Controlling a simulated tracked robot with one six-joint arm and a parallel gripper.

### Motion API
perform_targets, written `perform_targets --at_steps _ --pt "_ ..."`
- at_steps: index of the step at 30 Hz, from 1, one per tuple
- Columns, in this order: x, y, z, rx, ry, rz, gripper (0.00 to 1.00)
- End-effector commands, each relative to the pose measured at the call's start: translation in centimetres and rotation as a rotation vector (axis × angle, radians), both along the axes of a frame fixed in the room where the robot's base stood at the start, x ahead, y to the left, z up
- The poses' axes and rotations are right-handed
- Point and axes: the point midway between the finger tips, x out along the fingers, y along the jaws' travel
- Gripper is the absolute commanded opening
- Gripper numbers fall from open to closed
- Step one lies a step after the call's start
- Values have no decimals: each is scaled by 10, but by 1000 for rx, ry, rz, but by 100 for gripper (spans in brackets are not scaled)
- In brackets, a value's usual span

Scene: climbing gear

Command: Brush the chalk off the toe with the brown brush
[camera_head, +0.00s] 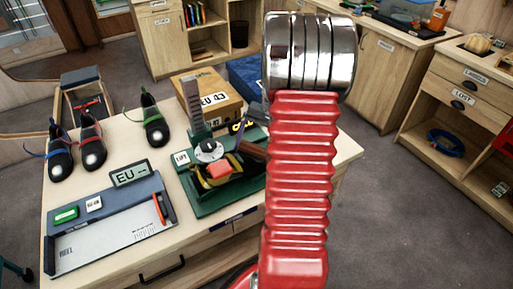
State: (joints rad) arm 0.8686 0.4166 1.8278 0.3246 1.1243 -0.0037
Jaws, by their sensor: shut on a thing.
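A dark green stand (205,205) on the table carries a black-and-yellow shape with a red patch (219,170), which looks like a climbing shoe. I cannot make out chalk on its toe. A grey upright post and a round white-and-black part (208,150) stand over it. The brown brush (253,151) shows just right of it, partly hidden by my red ribbed arm. A small dark and yellow part of my gripper (239,130) shows beside the arm, at the brush, shut on it. The rest of the gripper is hidden. I cannot tell whether the bristles touch the shoe.
A measuring tray (105,240) and an EU display (130,174) lie at the front left of the table. Several dark shoes (92,150) stand behind them. A cardboard box (215,92) marked EU 43 is at the back. Cabinets stand behind and right, across open floor.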

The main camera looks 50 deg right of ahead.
Motion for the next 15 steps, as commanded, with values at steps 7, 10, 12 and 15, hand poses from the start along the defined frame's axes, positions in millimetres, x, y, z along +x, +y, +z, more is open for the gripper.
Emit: perform_targets --at_steps 7,10,12,15 --pt "0 1 -3 1 0 0 71" --pt "0 2 -5 1 0 0 71" --pt "1 2 -6 1 0 0 71" --pt "1 3 -7 1 0 0 71"
